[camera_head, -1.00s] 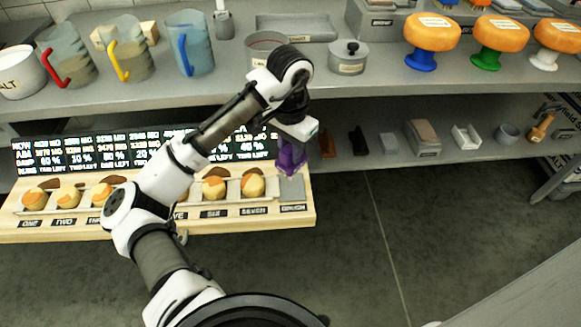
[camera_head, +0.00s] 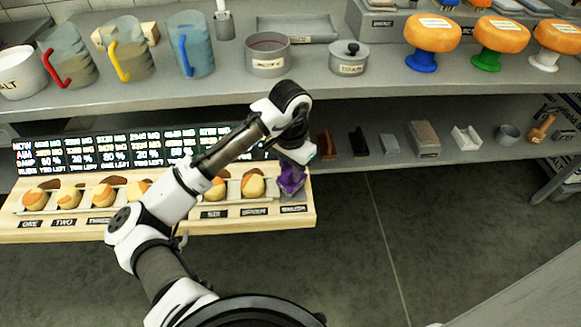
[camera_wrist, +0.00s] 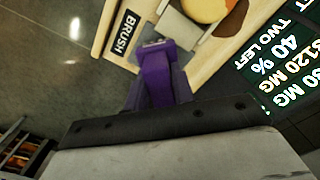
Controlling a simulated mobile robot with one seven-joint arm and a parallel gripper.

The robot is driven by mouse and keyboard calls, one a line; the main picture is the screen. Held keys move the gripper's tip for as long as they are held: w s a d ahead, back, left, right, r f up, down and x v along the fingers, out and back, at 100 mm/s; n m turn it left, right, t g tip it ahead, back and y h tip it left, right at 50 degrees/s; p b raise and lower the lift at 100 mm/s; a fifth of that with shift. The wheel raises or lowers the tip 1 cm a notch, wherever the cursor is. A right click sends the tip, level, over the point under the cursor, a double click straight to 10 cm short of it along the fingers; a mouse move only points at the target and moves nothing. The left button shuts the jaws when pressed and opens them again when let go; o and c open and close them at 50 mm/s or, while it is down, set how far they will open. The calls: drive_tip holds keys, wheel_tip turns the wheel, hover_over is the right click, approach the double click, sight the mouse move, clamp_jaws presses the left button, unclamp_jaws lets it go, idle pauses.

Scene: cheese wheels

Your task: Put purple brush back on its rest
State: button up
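The purple brush (camera_head: 291,180) is at my gripper's end, above the right end of the wooden board. In the wrist view the purple brush (camera_wrist: 157,78) points away from the camera, with a small grey tip. My gripper (camera_wrist: 155,92) appears shut on it; its fingers are hard to tell apart from the purple shape. The brush rest, a grey plate (camera_wrist: 180,29), lies beside the BRUSH label (camera_wrist: 126,33), just beyond the brush tip. In the head view the brush and gripper largely cover the rest. Whether the brush touches the plate I cannot tell.
The wooden board (camera_head: 150,230) holds several orange-and-cream cheese wheels (camera_head: 253,186) left of the rest. A lit display (camera_head: 80,150) stands behind them. The shelf (camera_head: 400,158) behind on the right carries small blocks and a brown brush. Floor in front is clear.

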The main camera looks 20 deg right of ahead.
drive_tip(key=o, duration=0.4)
wheel_tip(320, 180, up, 12)
drive_tip(key=shift+r, duration=0.25)
idle(0.3)
